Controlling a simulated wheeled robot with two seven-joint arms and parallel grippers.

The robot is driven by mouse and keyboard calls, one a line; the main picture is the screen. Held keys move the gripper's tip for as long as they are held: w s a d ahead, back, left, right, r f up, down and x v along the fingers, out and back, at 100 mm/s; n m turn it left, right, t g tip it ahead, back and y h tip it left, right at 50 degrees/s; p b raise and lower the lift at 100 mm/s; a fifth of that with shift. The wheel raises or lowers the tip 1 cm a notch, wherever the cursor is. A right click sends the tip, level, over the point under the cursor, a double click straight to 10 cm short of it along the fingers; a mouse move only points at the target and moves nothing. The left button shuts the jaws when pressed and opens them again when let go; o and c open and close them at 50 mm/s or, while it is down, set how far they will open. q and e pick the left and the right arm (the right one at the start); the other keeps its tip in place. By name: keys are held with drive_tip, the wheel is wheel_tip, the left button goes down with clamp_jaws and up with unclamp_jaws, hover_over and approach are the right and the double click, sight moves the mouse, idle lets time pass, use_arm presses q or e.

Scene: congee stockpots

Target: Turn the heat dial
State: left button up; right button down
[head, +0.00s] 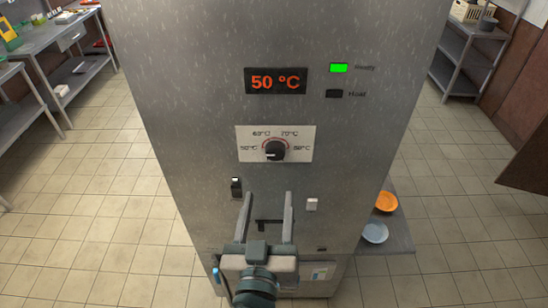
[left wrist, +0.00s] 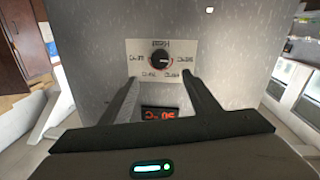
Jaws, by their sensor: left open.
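The heat dial (head: 275,151) is a round black knob on a white plate (head: 245,152) on the front of a tall grey steel cabinet. Temperature labels ring it. The red display (head: 275,81) above reads 50 °C. In the left wrist view the picture is upside down, with the dial (left wrist: 159,61) just beyond my fingertips and the display (left wrist: 160,114) below it between the fingers. My left gripper (head: 267,194) is open and empty, its fingers pointing at the cabinet below the dial in the head view. It also shows in the left wrist view (left wrist: 160,79). My right gripper is not in view.
A green lamp (head: 339,68) is lit beside the display, and a dark lamp (head: 334,93) sits below it.

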sight(275, 155)
use_arm(q)
drive_tip(key=w, duration=0.4)
drive_tip(key=w+p, duration=0.1)
drive_tip(key=w, duration=0.3)
drive_tip(key=w+d, duration=0.1)
drive_tip(key=w, duration=0.3)
drive_tip(key=shift+w+d, duration=0.1)
drive_tip(key=shift+w, duration=0.3)
drive_tip(key=c, duration=1.1)
drive_tip(key=shift+o, duration=0.2)
